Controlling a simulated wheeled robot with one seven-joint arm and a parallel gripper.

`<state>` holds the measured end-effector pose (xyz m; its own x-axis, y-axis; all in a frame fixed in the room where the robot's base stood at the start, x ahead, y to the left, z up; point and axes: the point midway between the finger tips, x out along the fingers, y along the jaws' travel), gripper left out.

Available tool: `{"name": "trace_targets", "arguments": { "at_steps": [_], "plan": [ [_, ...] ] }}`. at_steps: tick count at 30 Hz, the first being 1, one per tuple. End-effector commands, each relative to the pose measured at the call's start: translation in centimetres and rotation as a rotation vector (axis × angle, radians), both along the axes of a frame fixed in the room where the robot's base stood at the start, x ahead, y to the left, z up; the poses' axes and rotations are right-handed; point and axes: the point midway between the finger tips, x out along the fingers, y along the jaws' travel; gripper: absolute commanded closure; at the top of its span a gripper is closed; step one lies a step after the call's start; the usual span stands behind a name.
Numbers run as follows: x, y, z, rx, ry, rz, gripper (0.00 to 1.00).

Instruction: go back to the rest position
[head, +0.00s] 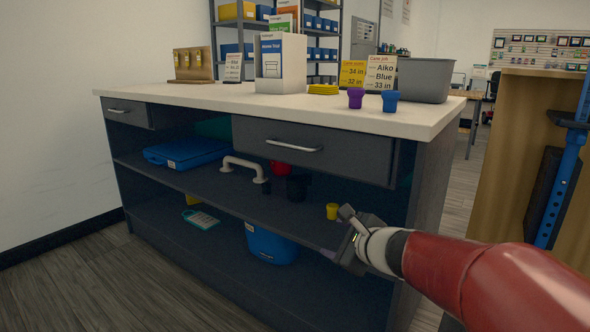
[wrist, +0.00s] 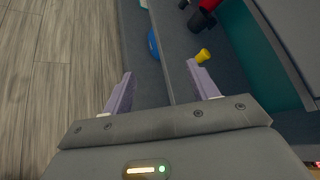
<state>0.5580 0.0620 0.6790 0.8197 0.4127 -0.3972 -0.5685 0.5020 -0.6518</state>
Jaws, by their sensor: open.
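My gripper (head: 349,238) is at the end of my red arm, in front of the right part of the workbench's middle shelf. In the wrist view my gripper (wrist: 161,88) shows two pale purple fingers spread wide apart, with nothing between them but the shelf edge behind. A small yellow cup (head: 332,211) stands on the shelf just left of and behind my gripper. The yellow cup also shows in the wrist view (wrist: 203,56), just beyond the right fingertip and apart from it as far as I can see.
The workbench (head: 230,98) has a half-open drawer (head: 310,148) above the shelf. A blue case (head: 187,152), a white grab bar (head: 245,165) and dark cups (head: 297,188) lie on the shelf. A blue bucket (head: 270,245) stands below. A wooden panel (head: 515,150) is at right. Floor (head: 110,285) is clear at left.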

Motion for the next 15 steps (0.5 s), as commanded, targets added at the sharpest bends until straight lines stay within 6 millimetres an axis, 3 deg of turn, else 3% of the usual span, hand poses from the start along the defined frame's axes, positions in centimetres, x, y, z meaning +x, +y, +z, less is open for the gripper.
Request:
{"name": "trace_targets", "arguments": {
  "at_steps": [1,3,8,11,15],
  "plan": [
    [-2.0,0.9,1.4,-0.099,-0.032,0.083,0.41],
    [-5.1,2.1,2.1,-0.270,-0.075,0.223,0.41],
    [-12.8,2.9,2.2,-0.686,-0.149,0.552,0.41],
    [-17.4,1.9,1.5,-0.945,-0.172,0.749,0.41],
    [-22.9,-0.9,0.5,-1.280,-0.164,0.995,0.41]
  ]
}}
